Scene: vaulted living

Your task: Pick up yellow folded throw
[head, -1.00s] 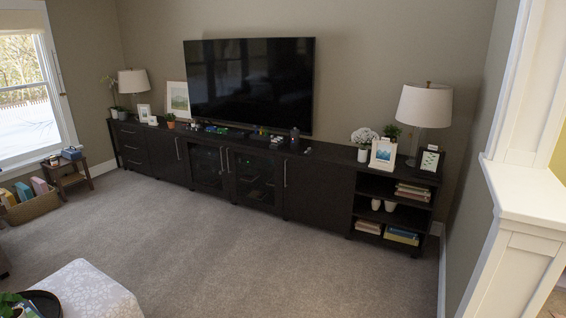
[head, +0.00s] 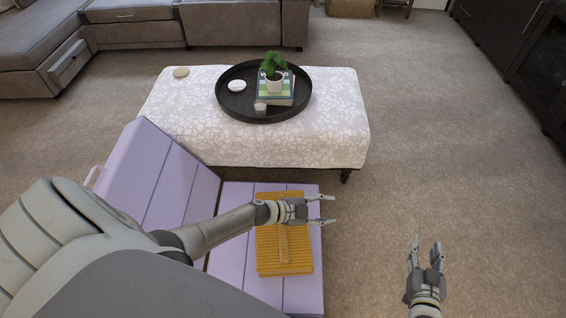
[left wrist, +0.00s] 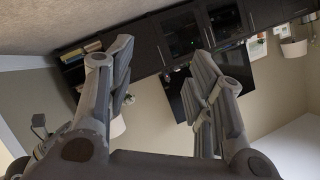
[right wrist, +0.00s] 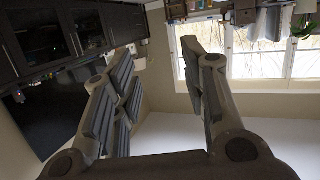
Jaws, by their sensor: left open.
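The yellow folded throw (head: 286,256) is a ribbed, mustard-coloured rectangle lying flat on the lavender slatted seat (head: 230,245) in the head view. My left gripper (head: 329,209) is open and empty. It crosses over the upper part of the throw in the head view, its fingertips reaching past the throw's right edge; the height between them cannot be told. My right gripper (head: 425,248) is open and empty, to the right of the seat over the carpet. Neither wrist view shows the throw; the open fingers of the left (left wrist: 165,85) and right (right wrist: 165,85) grippers show there.
A pale patterned ottoman (head: 190,130) stands beyond the seat, bearing a round black tray (head: 226,102) with a potted plant (head: 274,78). The lavender backrest (head: 150,180) rises at left. A grey sofa (head: 140,35) is behind. Carpet at right is clear.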

